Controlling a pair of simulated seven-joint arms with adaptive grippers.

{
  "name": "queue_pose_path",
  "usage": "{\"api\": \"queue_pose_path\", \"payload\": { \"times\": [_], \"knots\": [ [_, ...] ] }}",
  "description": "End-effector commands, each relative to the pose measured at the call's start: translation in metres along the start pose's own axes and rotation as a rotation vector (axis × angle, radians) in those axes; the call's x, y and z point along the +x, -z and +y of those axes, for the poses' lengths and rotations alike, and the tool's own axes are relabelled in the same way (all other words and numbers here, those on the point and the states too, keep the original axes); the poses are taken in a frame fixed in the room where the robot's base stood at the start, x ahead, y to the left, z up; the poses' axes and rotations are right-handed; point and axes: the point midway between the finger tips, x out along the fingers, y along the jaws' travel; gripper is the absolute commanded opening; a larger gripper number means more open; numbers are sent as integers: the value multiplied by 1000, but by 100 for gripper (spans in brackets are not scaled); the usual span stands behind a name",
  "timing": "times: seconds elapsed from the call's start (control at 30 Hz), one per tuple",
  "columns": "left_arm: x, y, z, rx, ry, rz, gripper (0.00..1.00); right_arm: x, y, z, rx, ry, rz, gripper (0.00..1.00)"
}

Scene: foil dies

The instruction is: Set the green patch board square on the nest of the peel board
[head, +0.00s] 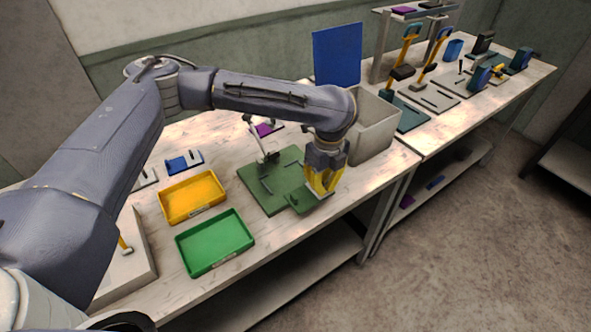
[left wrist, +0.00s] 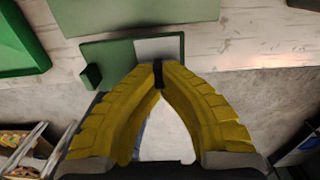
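The peel board (head: 285,178) is a dark green plate on the table, with a pale upright fitting near its back and dark strips. Part of a green board, apparently the peel board, shows at the top of the left wrist view (left wrist: 130,12). The green patch board (head: 302,206) is a smaller plate with a pale area and a small raised green block, near the peel board's front right; it also shows in the left wrist view (left wrist: 112,54). My left gripper (head: 320,195) has its yellow fingertips together on a small black piece at the patch board. My right gripper is out of view.
A yellow tray (head: 193,197) and a green tray (head: 215,243) lie left of the peel board. A grey bin (head: 372,125) stands behind my gripper, near an upright blue panel (head: 337,55). The table's front edge is close to the patch board.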

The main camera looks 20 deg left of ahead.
Motion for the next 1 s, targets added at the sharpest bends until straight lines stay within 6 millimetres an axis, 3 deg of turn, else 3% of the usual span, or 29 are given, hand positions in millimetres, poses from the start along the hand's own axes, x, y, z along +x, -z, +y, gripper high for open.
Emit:
{"api": "queue_pose_path", "payload": {
  "times": [0.3, 0.5, 0.8, 1.0],
  "knots": [
    [0, -71, 0, -5, -1, 0, 0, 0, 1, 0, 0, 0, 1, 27],
    [0, -101, 0, -3, 0, 1, 0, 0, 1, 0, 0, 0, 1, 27],
    [2, -114, 0, 0, -1, 0, 0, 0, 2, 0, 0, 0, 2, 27],
    [20, -113, 0, 0, -2, 2, 0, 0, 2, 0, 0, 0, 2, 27]
  ]
}}
